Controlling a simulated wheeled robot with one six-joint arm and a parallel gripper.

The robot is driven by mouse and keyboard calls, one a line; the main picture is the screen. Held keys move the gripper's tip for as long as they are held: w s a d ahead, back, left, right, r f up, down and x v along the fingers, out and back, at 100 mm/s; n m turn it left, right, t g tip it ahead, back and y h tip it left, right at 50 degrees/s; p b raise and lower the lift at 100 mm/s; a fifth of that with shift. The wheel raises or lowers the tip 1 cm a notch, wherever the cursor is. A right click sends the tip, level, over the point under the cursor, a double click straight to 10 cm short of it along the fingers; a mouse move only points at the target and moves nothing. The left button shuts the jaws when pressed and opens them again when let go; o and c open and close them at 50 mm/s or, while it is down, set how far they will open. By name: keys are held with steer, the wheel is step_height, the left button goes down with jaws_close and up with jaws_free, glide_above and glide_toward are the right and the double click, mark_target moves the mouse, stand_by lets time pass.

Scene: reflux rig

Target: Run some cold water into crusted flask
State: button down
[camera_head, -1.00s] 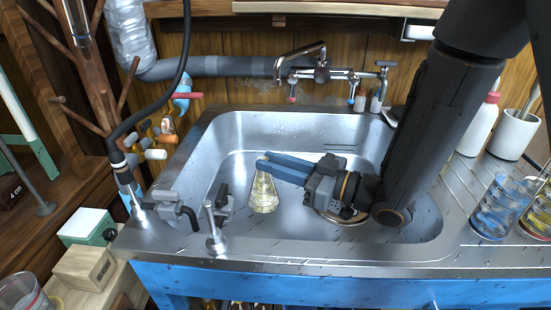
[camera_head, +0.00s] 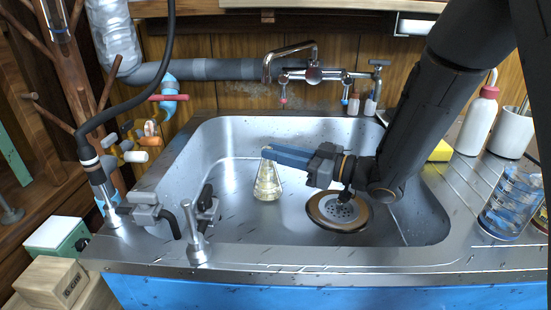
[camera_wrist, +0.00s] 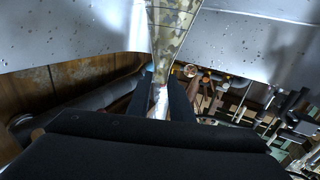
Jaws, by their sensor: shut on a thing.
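My gripper (camera_head: 272,150) is shut on the neck of the crusted flask (camera_head: 267,183), a conical glass flask with yellowish, patchy walls. The flask hangs upright inside the steel sink (camera_head: 225,222), to the left of the drain; whether its base touches the sink floor I cannot tell. In the wrist view the flask's mottled body (camera_wrist: 172,30) shows between my fingers. The curved tap spout (camera_head: 268,68) is on the back wall, above and behind the flask. Two tap handles sit beside it, a right one (camera_head: 347,80) and a left one (camera_head: 283,80).
The round drain (camera_head: 338,210) lies in the sink floor under my arm. A wash bottle (camera_head: 478,120), a white pot (camera_head: 510,133) and a glass beaker (camera_head: 508,200) stand at right.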

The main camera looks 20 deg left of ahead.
steer(key=shift+f, duration=0.4)
steer(key=c, duration=1.5)
jaws_free()
